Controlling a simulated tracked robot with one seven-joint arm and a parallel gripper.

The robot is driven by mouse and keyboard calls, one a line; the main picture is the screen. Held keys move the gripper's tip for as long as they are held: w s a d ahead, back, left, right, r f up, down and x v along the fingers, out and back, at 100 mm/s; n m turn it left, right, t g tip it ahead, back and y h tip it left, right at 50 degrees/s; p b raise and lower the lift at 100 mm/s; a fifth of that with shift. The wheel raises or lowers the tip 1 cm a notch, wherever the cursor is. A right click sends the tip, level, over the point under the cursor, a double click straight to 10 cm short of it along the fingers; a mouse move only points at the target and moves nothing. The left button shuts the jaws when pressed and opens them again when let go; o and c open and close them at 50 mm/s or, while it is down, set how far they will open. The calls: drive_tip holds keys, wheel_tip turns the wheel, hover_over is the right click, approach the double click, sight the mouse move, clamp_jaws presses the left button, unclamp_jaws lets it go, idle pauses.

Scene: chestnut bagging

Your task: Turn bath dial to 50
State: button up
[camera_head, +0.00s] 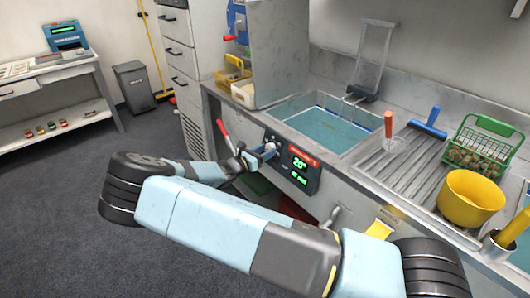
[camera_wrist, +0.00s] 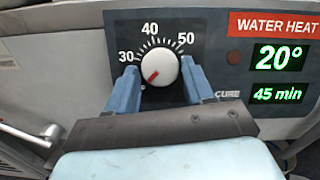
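The bath dial (camera_wrist: 160,68) is a round white knob with a red pointer line, on a dark panel in the wrist view. Its scale reads 30, 40 and 50 from left to right, and the pointer is tilted to the lower left, below the 30 mark. My gripper (camera_wrist: 158,80) is open, with one blue finger on each side of the dial and narrow gaps seeming to show between. In the head view my gripper (camera_head: 263,150) is at the panel and largely covers the dial. The water heat display (camera_wrist: 281,58) reads 20°, with 45 min below it.
The water basin (camera_head: 325,122) is behind the panel on the counter. A green basket of chestnuts (camera_head: 484,145) and a yellow bowl (camera_head: 468,198) stand to the right by the ribbed drainboard (camera_head: 415,165). A red-handled lever (camera_head: 223,130) is left of my gripper.

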drive_tip(key=c, duration=0.7)
